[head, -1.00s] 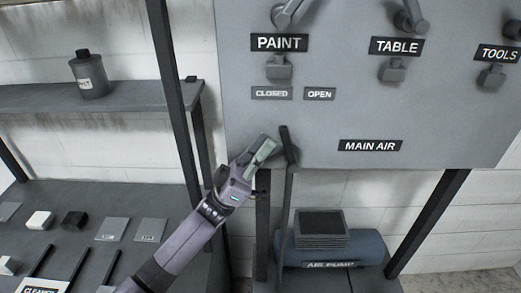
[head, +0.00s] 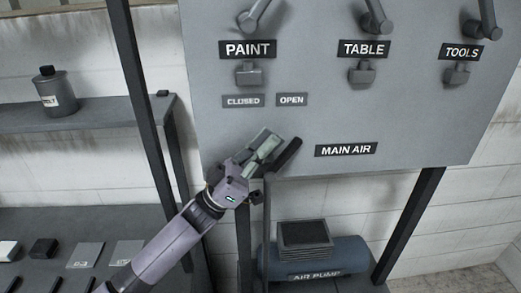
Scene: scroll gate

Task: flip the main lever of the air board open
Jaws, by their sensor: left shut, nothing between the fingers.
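The air board (head: 400,120) is a large grey panel. Its main lever (head: 287,154) is a dark bar near the lower left edge, left of the MAIN AIR label (head: 346,150). The lever leans up and to the right. Above it are the CLOSED label (head: 243,101) and, right of that, the OPEN label (head: 292,99). My left gripper (head: 267,141) is shut and empty, just left of the lever's bar. Its fingers seem to be against or very near the bar; contact is unclear. The gripper hides the lever's pivot. My right gripper is out of view.
Three smaller levers, PAINT (head: 257,14), TABLE (head: 376,17) and TOOLS (head: 486,20), sit higher on the board. A blue air pump (head: 345,256) stands below. A shelf (head: 100,113) with a bottle (head: 57,92) and a dark post (head: 145,110) are at left.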

